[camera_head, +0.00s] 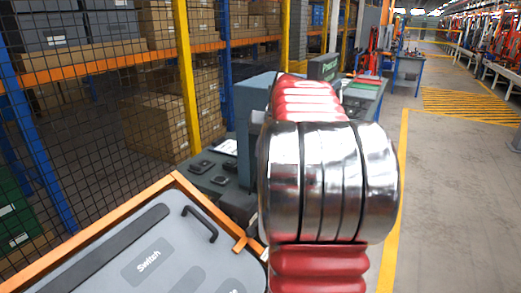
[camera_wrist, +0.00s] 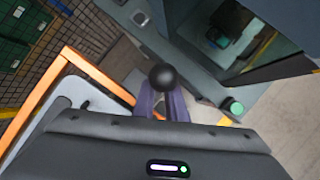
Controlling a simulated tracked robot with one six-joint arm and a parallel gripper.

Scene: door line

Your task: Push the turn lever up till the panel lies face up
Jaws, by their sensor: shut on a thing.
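The panel (camera_head: 95,270) is a light grey plate with a "Switch" label and a black handle (camera_head: 200,223), set in an orange frame (camera_head: 150,190) at the lower left of the head view. Its labelled face shows to the camera; I cannot tell its exact tilt. A black ball knob (camera_wrist: 163,77), apparently the end of the turn lever, is in the middle of the wrist view. My gripper (camera_wrist: 164,96) has its purple fingers closed at the knob. The lever's shaft is hidden. In the head view my arm hides the gripper and the knob.
A grey machine with a green round button (camera_wrist: 236,108) stands close to the right of the knob in the wrist view. A mesh fence (camera_head: 100,120) and shelves with boxes (camera_head: 165,125) are at the left. Floor (camera_head: 450,190) at the right is clear.

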